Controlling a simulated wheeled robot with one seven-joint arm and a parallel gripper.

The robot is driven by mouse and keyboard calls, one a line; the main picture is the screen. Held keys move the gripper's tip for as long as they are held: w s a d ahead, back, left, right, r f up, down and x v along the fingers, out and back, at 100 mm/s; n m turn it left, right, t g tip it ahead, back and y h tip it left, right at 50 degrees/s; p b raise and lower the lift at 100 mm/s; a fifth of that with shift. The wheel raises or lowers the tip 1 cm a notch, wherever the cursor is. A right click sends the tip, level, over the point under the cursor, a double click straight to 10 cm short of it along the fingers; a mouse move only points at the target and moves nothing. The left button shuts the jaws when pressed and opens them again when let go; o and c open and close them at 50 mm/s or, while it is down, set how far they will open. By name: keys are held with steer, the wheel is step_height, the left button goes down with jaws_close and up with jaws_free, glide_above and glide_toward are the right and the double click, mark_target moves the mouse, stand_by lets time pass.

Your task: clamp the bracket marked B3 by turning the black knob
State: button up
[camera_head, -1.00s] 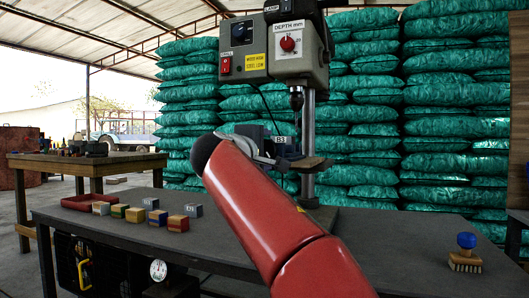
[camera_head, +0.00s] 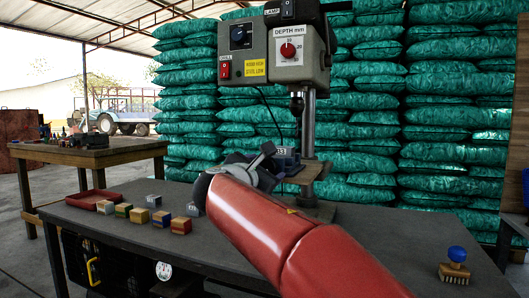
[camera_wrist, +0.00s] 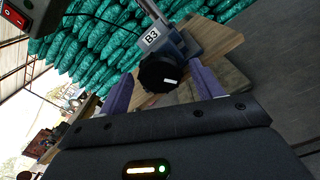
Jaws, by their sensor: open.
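The grey-blue bracket marked B3 (camera_wrist: 180,47) stands on the drill press's wooden board in the wrist view. Its white B3 label faces up and left. The black knob (camera_wrist: 158,74), with a white mark on its face, is at the near side of the bracket. My gripper (camera_wrist: 160,80) is open, with one purple finger on each side of the knob. I cannot tell whether either finger touches it. In the head view the bracket (camera_head: 288,158) is partly hidden by my gripper (camera_head: 266,155), and the knob cannot be made out.
The drill press (camera_head: 283,50) rises above the bracket, its chuck (camera_head: 297,104) just over it. Several small blocks (camera_head: 181,225) and a red tray (camera_head: 92,200) lie left on the dark table (camera_head: 350,230). A blue-handled brush (camera_head: 455,268) stands at the right. The table between is clear.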

steer(key=n+p, duration=0.3)
steer(key=shift+r+n+p, duration=0.35)
steer(key=shift+r+n, duration=0.05)
steer(key=shift+f+n, duration=0.4)
steer(key=shift+n, duration=0.2)
steer(key=n, duration=0.7)
steer(key=shift+n, duration=0.4)
steer(key=n, duration=0.5)
